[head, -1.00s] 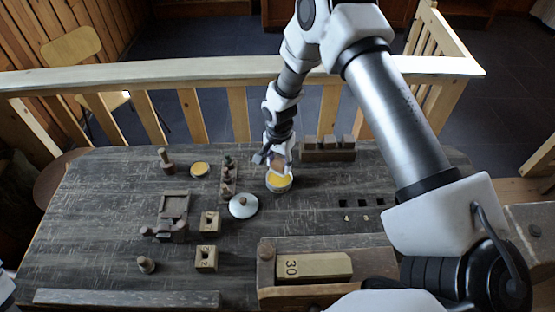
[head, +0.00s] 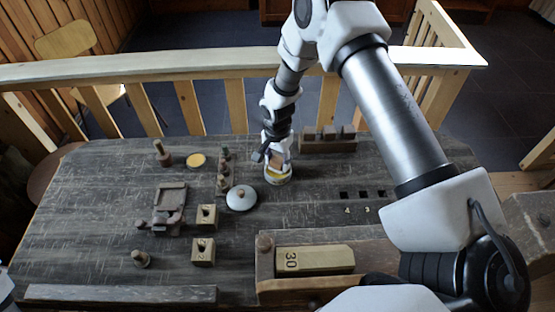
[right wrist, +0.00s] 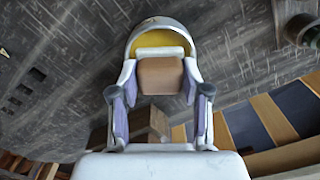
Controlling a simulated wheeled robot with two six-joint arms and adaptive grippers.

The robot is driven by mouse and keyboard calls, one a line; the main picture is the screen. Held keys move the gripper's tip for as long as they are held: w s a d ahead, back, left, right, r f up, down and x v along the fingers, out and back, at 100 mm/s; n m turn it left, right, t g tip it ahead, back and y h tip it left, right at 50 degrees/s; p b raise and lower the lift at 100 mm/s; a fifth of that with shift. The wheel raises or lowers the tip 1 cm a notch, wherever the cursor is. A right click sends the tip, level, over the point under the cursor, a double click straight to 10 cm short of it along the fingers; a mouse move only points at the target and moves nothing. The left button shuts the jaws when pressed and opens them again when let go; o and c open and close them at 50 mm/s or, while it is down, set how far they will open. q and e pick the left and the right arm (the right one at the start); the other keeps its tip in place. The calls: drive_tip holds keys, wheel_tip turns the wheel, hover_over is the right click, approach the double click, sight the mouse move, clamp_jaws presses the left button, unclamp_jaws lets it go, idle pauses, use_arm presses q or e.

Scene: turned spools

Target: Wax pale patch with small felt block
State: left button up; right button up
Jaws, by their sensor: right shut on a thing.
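My right gripper (head: 277,166) is shut on a small tan felt block (right wrist: 160,75), which sits between its two fingers in the right wrist view. The block is over a round white tin with yellow wax (head: 278,179). The tin's yellow inside (right wrist: 158,40) shows just beyond the block in the right wrist view. I cannot tell whether the block touches the wax. A white lid with a knob (head: 241,198) lies left of the tin. I cannot clearly make out a pale patch. My left gripper is not in view.
A pale wooden block marked 30 (head: 315,260) lies in a dark wooden holder at the front. A rack of blocks (head: 327,141) stands behind the tin. A yellow disc (head: 196,160), wooden pieces and two holed blocks (head: 203,252) are at left. Square holes (head: 363,195) are at right.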

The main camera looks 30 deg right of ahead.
sight(277, 160)
drive_tip(key=shift+f, duration=0.5)
idle(0.3)
drive_tip(key=shift+s, duration=0.1)
idle(1.0)
wheel_tip(277, 160, up, 7)
drive_tip(key=p, duration=0.6)
drive_tip(key=shift+f, duration=0.1)
idle(0.7)
